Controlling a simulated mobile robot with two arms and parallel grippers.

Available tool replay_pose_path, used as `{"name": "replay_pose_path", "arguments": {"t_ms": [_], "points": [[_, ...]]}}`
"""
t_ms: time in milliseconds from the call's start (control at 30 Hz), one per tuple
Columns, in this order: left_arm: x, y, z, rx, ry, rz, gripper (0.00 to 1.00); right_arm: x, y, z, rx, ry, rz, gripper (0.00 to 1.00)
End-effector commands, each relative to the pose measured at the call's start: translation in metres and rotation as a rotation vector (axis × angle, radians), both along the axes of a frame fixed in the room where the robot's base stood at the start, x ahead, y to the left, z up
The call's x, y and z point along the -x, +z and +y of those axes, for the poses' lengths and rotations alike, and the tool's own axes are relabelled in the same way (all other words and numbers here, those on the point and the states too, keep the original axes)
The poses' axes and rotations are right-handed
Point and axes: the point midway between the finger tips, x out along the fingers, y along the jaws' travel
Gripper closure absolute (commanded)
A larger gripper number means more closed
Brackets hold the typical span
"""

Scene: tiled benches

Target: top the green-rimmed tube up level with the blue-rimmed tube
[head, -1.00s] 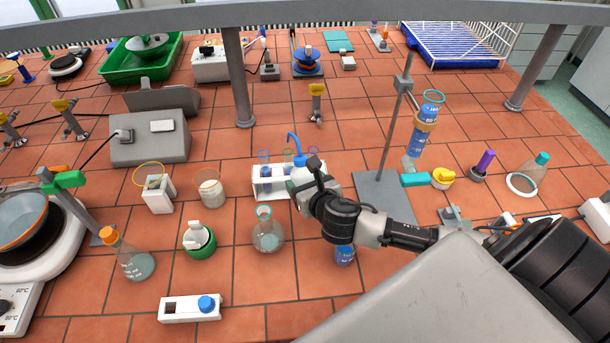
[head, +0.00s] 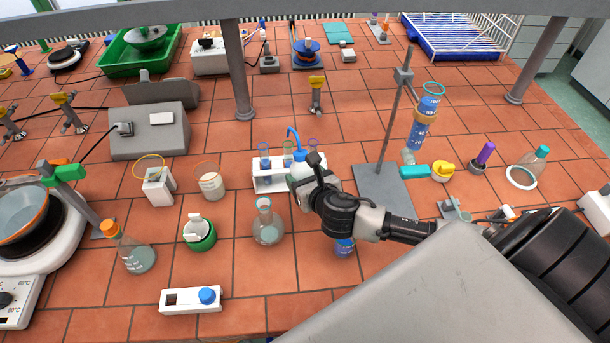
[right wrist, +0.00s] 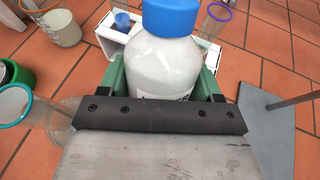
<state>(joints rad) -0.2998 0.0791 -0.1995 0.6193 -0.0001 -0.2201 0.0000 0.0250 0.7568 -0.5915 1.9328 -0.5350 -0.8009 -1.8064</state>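The white rack (head: 262,184) stands mid-bench in the head view. It holds the blue-rimmed tube (head: 265,160), with blue liquid low in it, and the green-rimmed tube (head: 288,158), partly hidden by the bottle. A purple-rimmed tube (head: 313,149) is at the right end. My right gripper (head: 303,183) is shut around a white wash bottle (head: 298,170) with a bent blue spout, held upright by the rack. The spout tip is close to the green-rimmed tube's mouth. The wrist view shows the bottle (right wrist: 165,62) between the green fingers (right wrist: 163,78).
A round flask (head: 268,232) stands in front of the rack, and a beaker (head: 345,247) stands under my right arm. A stand with a grey base (head: 385,185) and a tall cylinder (head: 421,125) is to the right. Jars stand left.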

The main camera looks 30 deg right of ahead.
Motion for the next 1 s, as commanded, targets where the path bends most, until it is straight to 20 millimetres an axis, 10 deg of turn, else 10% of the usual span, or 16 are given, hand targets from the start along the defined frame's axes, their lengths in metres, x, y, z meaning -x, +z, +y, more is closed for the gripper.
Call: {"name": "replay_pose_path", "arguments": {"t_ms": [1000], "points": [[-0.0002, 0.0073, -0.0001, 0.000, -0.001, -0.001, 0.57, -0.0002, 0.0006, 0.0003, -0.001, 0.000, -0.001, 0.40]]}}
